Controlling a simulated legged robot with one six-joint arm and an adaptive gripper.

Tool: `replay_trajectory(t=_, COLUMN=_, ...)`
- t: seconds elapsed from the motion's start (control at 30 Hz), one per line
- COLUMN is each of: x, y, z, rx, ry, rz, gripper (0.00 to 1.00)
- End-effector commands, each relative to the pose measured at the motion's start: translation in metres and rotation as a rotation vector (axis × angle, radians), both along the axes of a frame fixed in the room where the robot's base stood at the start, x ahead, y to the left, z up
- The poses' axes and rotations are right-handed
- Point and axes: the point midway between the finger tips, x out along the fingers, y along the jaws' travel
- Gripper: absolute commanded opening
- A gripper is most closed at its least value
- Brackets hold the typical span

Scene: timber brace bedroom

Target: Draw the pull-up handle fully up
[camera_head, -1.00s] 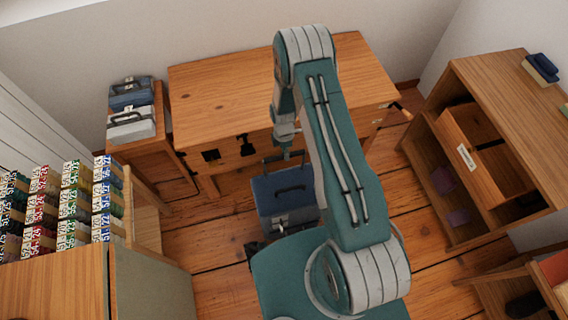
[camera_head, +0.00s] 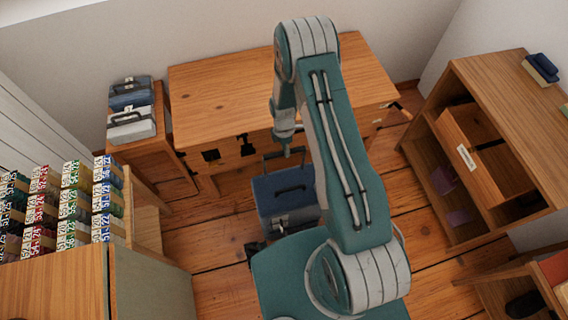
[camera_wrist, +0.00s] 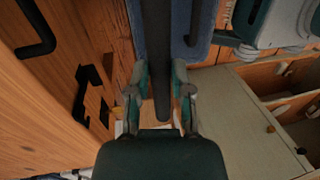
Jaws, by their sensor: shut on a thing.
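A blue case (camera_head: 285,203) stands on the floor in front of the wooden desk, partly hidden by my arm. Its thin dark pull-up handle (camera_head: 266,163) stands above the case's back edge. In the wrist view the handle's dark bar (camera_wrist: 164,45) runs between my fingers, with the blue case (camera_wrist: 199,25) beyond it. My gripper (camera_wrist: 162,96) is shut on this bar. In the head view my gripper (camera_head: 287,150) is small, at the top of the handle. A dark carry grip (camera_head: 293,189) lies on the case's top face.
The wooden desk (camera_head: 225,100) is close behind the case, with dark pulls on its front. A shelf unit (camera_head: 500,90) is at right. A small stand (camera_head: 160,150) with cases is at left. Floor (camera_head: 205,235) is open left of the case.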

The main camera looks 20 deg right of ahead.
Motion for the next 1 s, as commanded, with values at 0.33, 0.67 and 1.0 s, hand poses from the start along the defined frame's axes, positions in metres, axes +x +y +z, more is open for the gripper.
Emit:
replay_trajectory(t=0.33, x=0.002, y=0.0, z=0.01, rx=0.0, ry=-0.006, rz=0.0, gripper=0.0)
replay_trajectory(t=0.67, x=0.002, y=0.0, z=0.019, rx=0.0, ry=-0.004, rz=0.0, gripper=0.0)
replay_trajectory(t=1.0, x=0.002, y=0.0, z=0.027, rx=0.0, ry=-0.004, rz=0.0, gripper=0.0)
